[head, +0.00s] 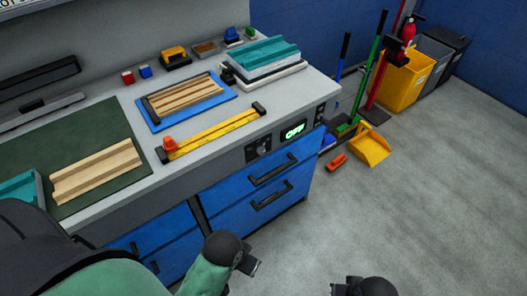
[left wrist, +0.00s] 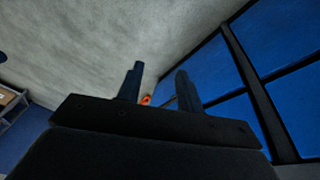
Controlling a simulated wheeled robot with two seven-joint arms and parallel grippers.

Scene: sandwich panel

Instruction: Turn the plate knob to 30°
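The plate knob looks to be the dark dial on a small black panel (head: 258,149) in the bench's front edge; its pointer angle is too small to read. Right of it, a display (head: 295,131) shows green letters that look like "OFF". My left gripper (head: 250,264) is low in front of the blue drawers, below the knob and apart from it. In the left wrist view its two fingers (left wrist: 159,80) stand apart with nothing between them. My right gripper (head: 341,287) is at the bottom edge of the head view, partly cut off, over the floor.
On the bench (head: 190,163) lie a yellow bar with a red slider (head: 212,133), a blue tray (head: 232,97) with a wooden piece, and a green mat (head: 20,150). Drawer handles (head: 272,169) stick out below the panel. A yellow dustpan (head: 370,147) lies on the floor at right.

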